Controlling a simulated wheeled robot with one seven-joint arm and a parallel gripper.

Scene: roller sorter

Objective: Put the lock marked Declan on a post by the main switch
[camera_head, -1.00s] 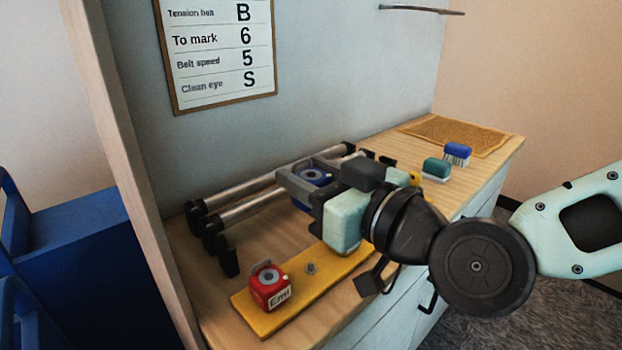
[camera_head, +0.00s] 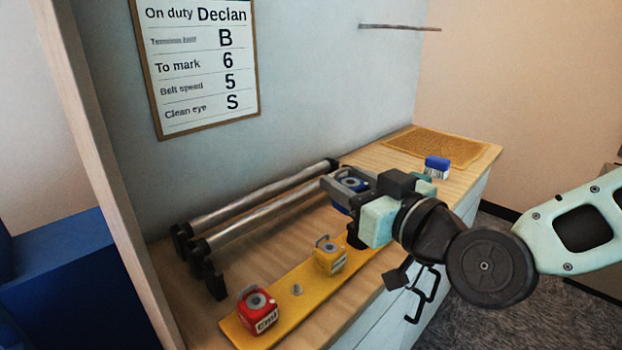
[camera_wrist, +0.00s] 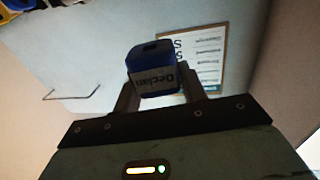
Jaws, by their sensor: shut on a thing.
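The blue lock (camera_wrist: 155,72) shows a white label reading Declan, upside down, in the wrist view. My gripper (camera_head: 345,188) is shut on it and holds it above the bench; it also shows in the wrist view (camera_wrist: 157,95). In the head view the blue lock (camera_head: 352,182) sits between the fingers. The yellow strip (camera_head: 282,330) below carries a red lock (camera_head: 258,309) marked Emi, a bare peg (camera_head: 297,289) and a yellow lock (camera_head: 329,256). I cannot make out the main switch or its posts.
Metal rollers (camera_head: 262,212) on black supports lie along the back of the bench. A blue brush (camera_head: 437,167) and a tan mat (camera_head: 440,146) are at the far end. A notice (camera_head: 196,68) on the wall reads On duty Declan. A rod (camera_head: 400,27) sticks out above.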

